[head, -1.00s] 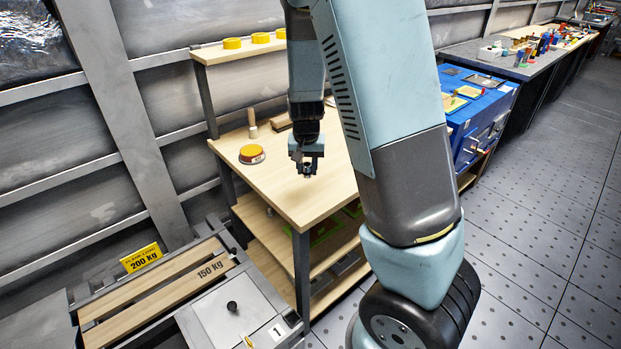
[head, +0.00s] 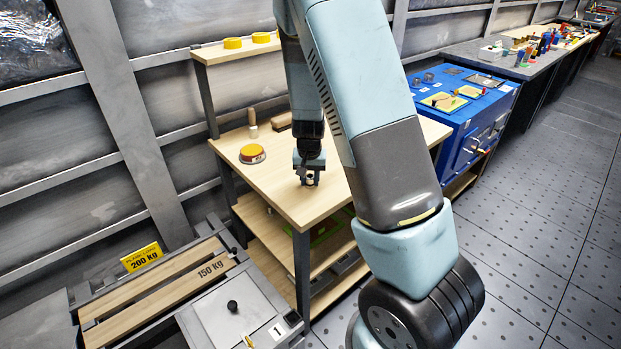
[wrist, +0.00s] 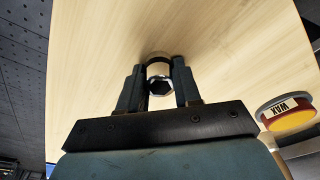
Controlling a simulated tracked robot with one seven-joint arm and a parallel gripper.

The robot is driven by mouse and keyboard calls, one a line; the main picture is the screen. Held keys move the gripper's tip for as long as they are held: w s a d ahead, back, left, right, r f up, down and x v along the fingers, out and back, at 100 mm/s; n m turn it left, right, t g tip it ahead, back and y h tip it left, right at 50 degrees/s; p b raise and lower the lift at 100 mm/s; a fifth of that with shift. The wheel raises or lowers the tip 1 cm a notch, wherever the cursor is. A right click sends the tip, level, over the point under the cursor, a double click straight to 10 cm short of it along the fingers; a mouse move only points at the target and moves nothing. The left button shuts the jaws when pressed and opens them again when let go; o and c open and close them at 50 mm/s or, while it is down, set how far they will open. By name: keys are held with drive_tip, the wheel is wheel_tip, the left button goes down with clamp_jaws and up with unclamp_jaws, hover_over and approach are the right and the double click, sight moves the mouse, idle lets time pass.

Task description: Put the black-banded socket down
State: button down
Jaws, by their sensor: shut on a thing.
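My gripper (head: 308,178) is low over the front part of the light wooden bench top (head: 285,200) in the head view. In the wrist view my gripper (wrist: 159,88) is shut on the socket (wrist: 159,87), a small metal piece with a dark hexagonal opening between the fingers. Its black band cannot be made out clearly. The socket is at or just above the wood; I cannot tell whether it touches.
A red and yellow wax tin (head: 252,153) stands left of my gripper, also seen in the wrist view (wrist: 288,113). A wooden peg (head: 253,131) stands behind it. The bench's front edge is close. Wood around the gripper is clear.

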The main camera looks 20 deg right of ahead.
drive_tip(key=c, duration=0.8)
unclamp_jaws()
drive_tip(key=shift+f, duration=0.1)
drive_tip(key=shift+o, duration=0.2)
drive_tip(key=s+r+n+t+y, duration=0.1)
drive_tip(key=s+r, duration=0.6)
drive_tip(key=r, duration=0.6)
drive_tip(key=s+r+n+t+y, duration=0.1)
drive_tip(key=s+r, duration=0.5)
drive_tip(key=r, duration=0.8)
drive_tip(key=s+r+n+t, duration=0.1)
drive_tip(key=s+r, duration=0.2)
drive_tip(key=s, duration=0.4)
drive_tip(key=s+r+n+t+h, duration=0.1)
drive_tip(key=s+r, duration=0.3)
drive_tip(key=s, duration=0.4)
drive_tip(key=shift+s+d+r, duration=0.1)
